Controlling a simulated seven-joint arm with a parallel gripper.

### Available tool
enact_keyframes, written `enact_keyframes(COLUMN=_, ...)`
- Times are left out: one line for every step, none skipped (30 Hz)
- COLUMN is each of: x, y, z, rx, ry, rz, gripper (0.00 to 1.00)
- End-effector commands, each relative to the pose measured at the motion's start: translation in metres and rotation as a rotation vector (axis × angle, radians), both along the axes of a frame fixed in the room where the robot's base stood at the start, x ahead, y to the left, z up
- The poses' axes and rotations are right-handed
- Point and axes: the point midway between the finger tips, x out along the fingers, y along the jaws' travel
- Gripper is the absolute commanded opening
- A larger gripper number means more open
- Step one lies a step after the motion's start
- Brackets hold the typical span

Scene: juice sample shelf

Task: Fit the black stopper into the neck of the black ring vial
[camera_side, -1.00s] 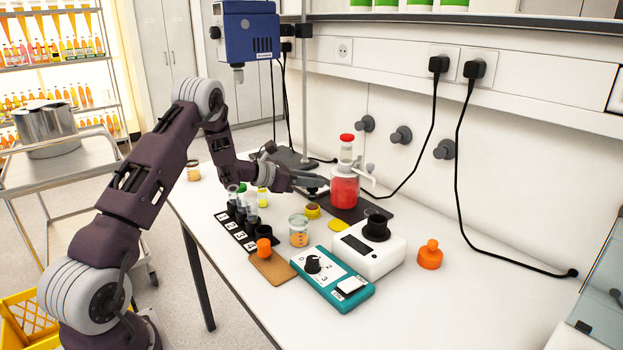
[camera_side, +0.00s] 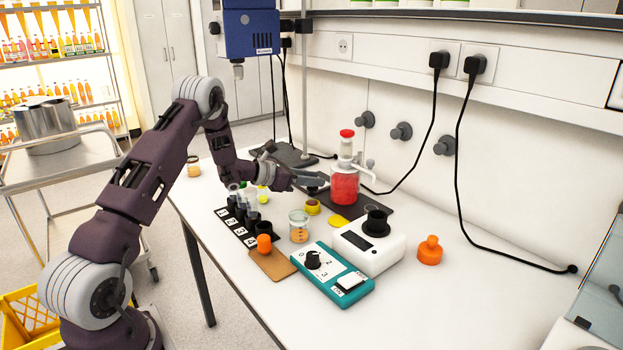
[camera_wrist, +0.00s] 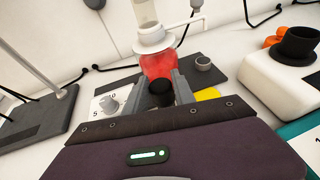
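My gripper (camera_side: 318,181) reaches right over the bench, close in front of the red-filled bottle. In the wrist view my gripper (camera_wrist: 159,82) has a dark, rounded thing between its fingers, which looks like the black stopper (camera_wrist: 160,93). It fills the gap, and its lower part is hidden by the gripper body. A black rack (camera_side: 236,229) with numbered white labels stands left of the gripper in the side view. Several clear vials (camera_side: 240,196) stand in or by it, partly hidden by my arm. I cannot tell which has the black ring.
The red bottle (camera_side: 345,187) stands on a dark mat just beyond the fingers. A beaker (camera_side: 299,228), teal control box (camera_side: 330,276), white device (camera_side: 370,250) and orange flask (camera_side: 429,252) stand nearer.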

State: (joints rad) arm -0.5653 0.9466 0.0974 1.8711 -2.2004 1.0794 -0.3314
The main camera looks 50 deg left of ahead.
Motion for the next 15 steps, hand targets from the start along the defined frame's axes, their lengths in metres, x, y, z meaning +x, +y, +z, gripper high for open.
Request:
enact_keyframes(x=0.000, y=0.000, z=0.000, rx=0.000, ry=0.000, rz=0.000, gripper=0.42)
enact_keyframes(x=0.000, y=0.000, z=0.000, rx=0.000, ry=0.000, rz=0.000, gripper=0.48)
enact_keyframes(x=0.000, y=0.000, z=0.000, rx=0.000, ry=0.000, rz=0.000, gripper=0.54)
enact_keyframes(x=0.000, y=0.000, z=0.000, rx=0.000, ry=0.000, rz=0.000, gripper=0.54)
enact_keyframes(x=0.000, y=0.000, z=0.000, rx=0.000, ry=0.000, rz=0.000, gripper=0.54)
enact_keyframes(x=0.000, y=0.000, z=0.000, rx=0.000, ry=0.000, rz=0.000, gripper=0.54)
enact_keyframes(x=0.000, y=0.000, z=0.000, rx=0.000, ry=0.000, rz=0.000, gripper=0.54)
enact_keyframes(x=0.000, y=0.000, z=0.000, rx=0.000, ry=0.000, rz=0.000, gripper=0.54)
enact_keyframes(x=0.000, y=0.000, z=0.000, rx=0.000, ry=0.000, rz=0.000, gripper=0.54)
enact_keyframes(x=0.000, y=0.000, z=0.000, rx=0.000, ry=0.000, rz=0.000, gripper=0.54)
enact_keyframes(x=0.000, y=0.000, z=0.000, rx=0.000, ry=0.000, rz=0.000, gripper=0.54)
enact_keyframes(x=-0.002, y=0.001, z=0.001, rx=0.000, ry=0.000, rz=0.001, gripper=0.54)
enact_keyframes(x=-0.004, y=0.001, z=0.002, rx=0.001, ry=0.001, rz=0.001, gripper=0.54)
enact_keyframes(x=-0.008, y=0.003, z=0.003, rx=0.001, ry=0.001, rz=0.002, gripper=0.54)
enact_keyframes(x=-0.015, y=0.004, z=0.006, rx=0.001, ry=0.001, rz=0.003, gripper=0.54)
